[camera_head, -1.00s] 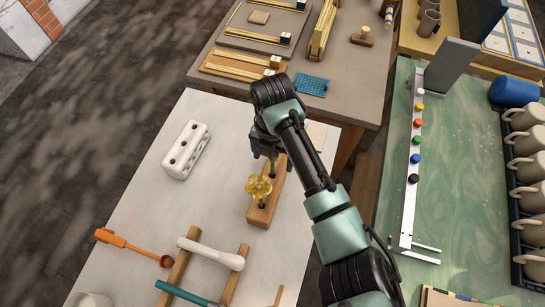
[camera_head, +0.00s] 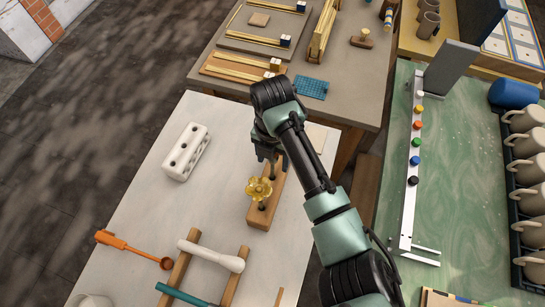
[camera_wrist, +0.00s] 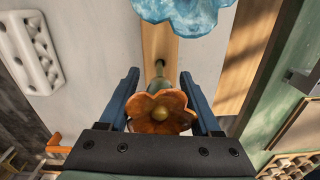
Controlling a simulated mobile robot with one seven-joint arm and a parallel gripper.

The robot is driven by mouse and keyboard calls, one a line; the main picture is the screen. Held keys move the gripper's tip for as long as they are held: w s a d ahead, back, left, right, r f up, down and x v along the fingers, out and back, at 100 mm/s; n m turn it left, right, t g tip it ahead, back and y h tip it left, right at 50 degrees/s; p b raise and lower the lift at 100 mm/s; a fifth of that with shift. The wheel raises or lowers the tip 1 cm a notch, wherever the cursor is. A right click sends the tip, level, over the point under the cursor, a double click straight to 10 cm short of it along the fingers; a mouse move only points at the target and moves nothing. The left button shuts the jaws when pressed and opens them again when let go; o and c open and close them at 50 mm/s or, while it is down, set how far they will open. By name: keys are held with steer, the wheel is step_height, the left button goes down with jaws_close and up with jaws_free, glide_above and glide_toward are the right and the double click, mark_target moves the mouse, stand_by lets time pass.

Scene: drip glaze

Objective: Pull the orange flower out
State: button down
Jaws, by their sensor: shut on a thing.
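The orange flower (camera_wrist: 160,111) shows in the wrist view, between the blue fingers of my gripper (camera_wrist: 160,90). My gripper is shut on it; the exact contact is hard to see. Its green stem runs away from the bloom toward the wooden block (camera_wrist: 158,40); I cannot tell whether its tip is still in a hole. In the head view my gripper (camera_head: 269,152) is over the wooden block (camera_head: 263,217) and hides the orange flower. A blue flower (camera_wrist: 182,10) is at the top of the wrist view. A yellow flower (camera_head: 259,189) stands at the block's near end.
A white block with holes (camera_head: 185,152) lies left on the pale table. An orange ladle-like tool (camera_head: 132,247), a white tool (camera_head: 210,254) and wooden bars are nearer. A green table with mugs (camera_head: 525,145) is on the right.

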steer(key=shift+w+r+p, duration=0.1)
steer(key=shift+r+p, duration=0.65)
steer(key=shift+r, duration=0.25)
stand_by(0.6)
steer(key=shift+w+d+r+p, duration=0.1)
steer(key=shift+w+r+p, duration=0.05)
steer(key=shift+r+p, duration=2.3)
steer(key=shift+r, duration=0.3)
steer(key=shift+w+r+p, duration=0.1)
steer(key=shift+r+p, duration=0.9)
steer(key=shift+r, duration=0.5)
steer(key=shift+f, duration=0.1)
